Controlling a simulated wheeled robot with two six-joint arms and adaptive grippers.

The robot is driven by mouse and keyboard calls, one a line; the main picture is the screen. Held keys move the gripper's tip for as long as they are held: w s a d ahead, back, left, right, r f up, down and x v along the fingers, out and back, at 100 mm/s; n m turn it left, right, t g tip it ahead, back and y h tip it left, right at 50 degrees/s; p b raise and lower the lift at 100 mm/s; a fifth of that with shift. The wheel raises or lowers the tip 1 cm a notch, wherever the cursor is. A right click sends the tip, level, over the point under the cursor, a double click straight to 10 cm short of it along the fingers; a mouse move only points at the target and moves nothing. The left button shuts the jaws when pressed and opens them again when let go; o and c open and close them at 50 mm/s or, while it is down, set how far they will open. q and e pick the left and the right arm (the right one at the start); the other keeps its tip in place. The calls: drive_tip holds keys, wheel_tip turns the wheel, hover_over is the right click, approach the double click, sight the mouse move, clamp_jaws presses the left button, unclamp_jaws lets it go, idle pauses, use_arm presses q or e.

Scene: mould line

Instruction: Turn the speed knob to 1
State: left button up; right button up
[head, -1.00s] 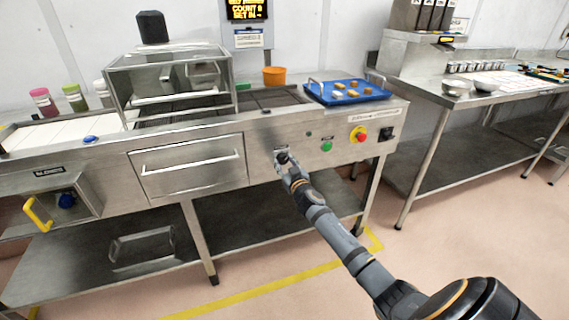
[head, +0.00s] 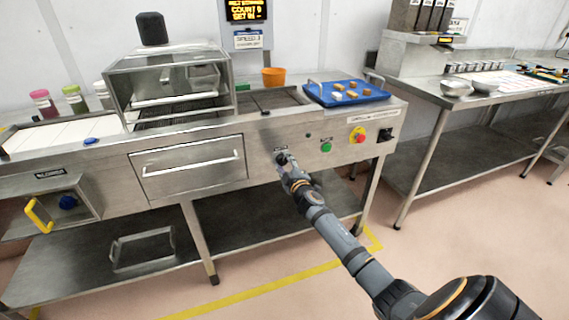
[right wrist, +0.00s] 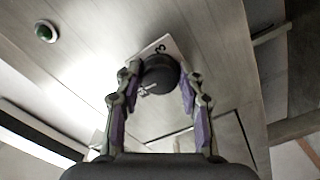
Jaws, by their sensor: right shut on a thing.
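The speed knob (right wrist: 160,75) is a dark round knob on a pale square plate with printed numerals, on the machine's steel front panel. In the right wrist view it sits between the two fingers of my right gripper (right wrist: 157,88), which is shut on it. In the head view my right gripper (head: 284,163) reaches up to the panel and mostly hides the knob. The knob's pointer and exact setting cannot be read. My left gripper is not in view.
Right of the knob are a green button (head: 326,147), a red emergency stop on yellow (head: 358,135) and a black switch (head: 385,134). A drawer (head: 190,168) is to its left. A blue tray (head: 347,101) with several pieces and an orange tub (head: 273,76) stand above.

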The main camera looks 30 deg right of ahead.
drive_tip(key=shift+f+n, duration=0.1)
drive_tip(key=shift+n, duration=0.4)
drive_tip(key=o, duration=1.2)
drive_tip(key=shift+c, duration=0.2)
drive_tip(key=shift+s, duration=0.15)
drive_tip(key=v, duration=1.2)
